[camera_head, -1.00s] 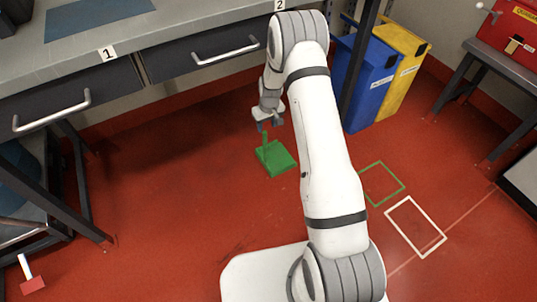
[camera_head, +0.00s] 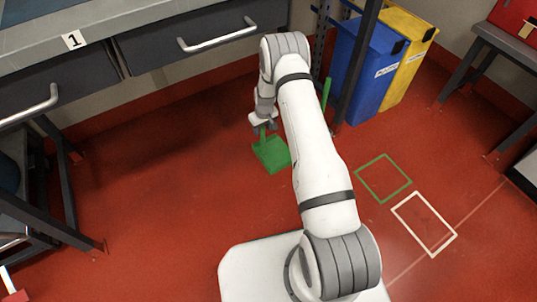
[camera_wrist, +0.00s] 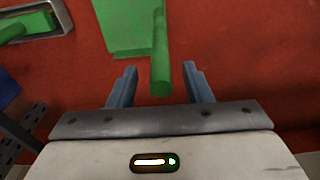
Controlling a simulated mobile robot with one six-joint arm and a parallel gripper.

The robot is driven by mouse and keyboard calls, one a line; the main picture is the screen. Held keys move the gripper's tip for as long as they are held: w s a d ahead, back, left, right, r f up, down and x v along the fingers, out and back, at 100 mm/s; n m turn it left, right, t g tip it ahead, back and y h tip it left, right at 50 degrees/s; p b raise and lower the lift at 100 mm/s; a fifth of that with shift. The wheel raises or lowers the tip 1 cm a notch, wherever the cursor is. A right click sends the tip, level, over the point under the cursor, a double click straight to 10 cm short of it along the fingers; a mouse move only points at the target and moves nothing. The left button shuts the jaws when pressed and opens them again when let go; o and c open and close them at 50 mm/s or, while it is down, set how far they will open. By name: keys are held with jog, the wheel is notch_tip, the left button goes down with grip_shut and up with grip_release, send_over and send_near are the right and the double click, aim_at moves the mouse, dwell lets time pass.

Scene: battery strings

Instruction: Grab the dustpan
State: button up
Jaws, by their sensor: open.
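The green dustpan (camera_head: 271,156) stands on the red floor below the drawers, its handle pointing up. In the wrist view, the pan (camera_wrist: 128,25) is at the top and the round green handle (camera_wrist: 160,55) comes toward me. My gripper (camera_head: 262,123) is just above the pan at the handle. In the wrist view, my gripper's (camera_wrist: 160,76) two fingers are spread, one on each side of the handle's end, with gaps visible on both sides. Contact is not visible.
A blue bin (camera_head: 365,70) and a yellow bin (camera_head: 408,60) stand behind on the right. Dark drawers (camera_head: 190,38) overhang the floor behind. A green outline (camera_head: 383,178) and a white outline (camera_head: 424,223) mark the floor at right.

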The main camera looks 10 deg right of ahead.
notch_tip(320, 180, down, 2)
jog(key=shift+w+f, duration=0.1)
jog(key=shift+c, duration=0.5)
grip_shut()
